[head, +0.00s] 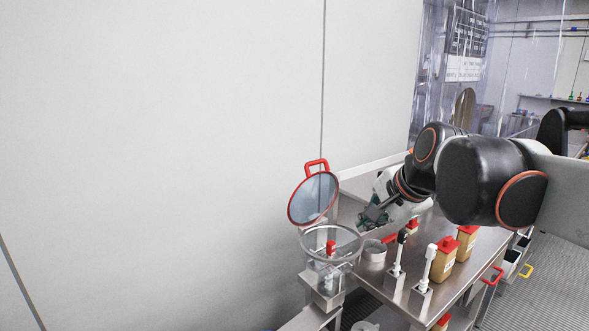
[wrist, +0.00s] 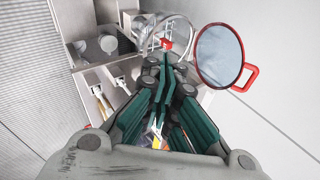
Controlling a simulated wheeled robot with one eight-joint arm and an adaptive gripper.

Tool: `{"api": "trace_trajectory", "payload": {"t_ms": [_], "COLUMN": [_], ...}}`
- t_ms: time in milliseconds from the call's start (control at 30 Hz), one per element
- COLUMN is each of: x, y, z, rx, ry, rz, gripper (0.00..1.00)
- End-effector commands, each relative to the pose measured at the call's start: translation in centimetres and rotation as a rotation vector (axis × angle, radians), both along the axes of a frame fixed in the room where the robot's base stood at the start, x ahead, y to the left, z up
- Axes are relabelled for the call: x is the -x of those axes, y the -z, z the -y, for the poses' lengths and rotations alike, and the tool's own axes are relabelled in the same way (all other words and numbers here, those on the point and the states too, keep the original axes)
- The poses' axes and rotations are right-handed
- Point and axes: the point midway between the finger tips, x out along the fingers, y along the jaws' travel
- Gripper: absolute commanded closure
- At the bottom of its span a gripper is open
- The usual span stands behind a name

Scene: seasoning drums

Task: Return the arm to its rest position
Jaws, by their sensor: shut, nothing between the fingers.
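My gripper (head: 368,216) hangs over the left end of the steel bench, just to the upper right of a clear round drum (head: 331,244). In the wrist view my gripper (wrist: 168,68) shows green finger pads drawn together with nothing between them. My arm reaches in from the right, bent above the bench. The drum's round lid (head: 313,198) with a red handle stands open; the lid also shows in the wrist view (wrist: 219,56), to the right of the fingers. A red part (head: 331,247) shows inside the drum.
On the steel bench (head: 462,276) are tan containers with red caps (head: 444,261), white-topped upright tools (head: 427,267) in metal holders, and a small metal cup (head: 374,251). A plain wall (head: 160,150) stands close behind and left. Grated floor (head: 540,300) lies to the right.

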Motion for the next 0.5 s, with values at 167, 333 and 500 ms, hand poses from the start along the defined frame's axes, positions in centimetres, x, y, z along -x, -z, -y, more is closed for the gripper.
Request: {"api": "trace_trajectory", "payload": {"t_ms": [167, 333, 500], "x": [7.2, 13.2, 17.6], "y": [6.8, 13.2, 18.6], "z": [1.2, 2.5, 3.6], "rx": [0.271, 0.528, 0.729], "ry": [-0.256, -0.506, -0.714], "rz": [0.054, 0.087, 0.101], "gripper": [1.00, 1.00, 1.00]}}
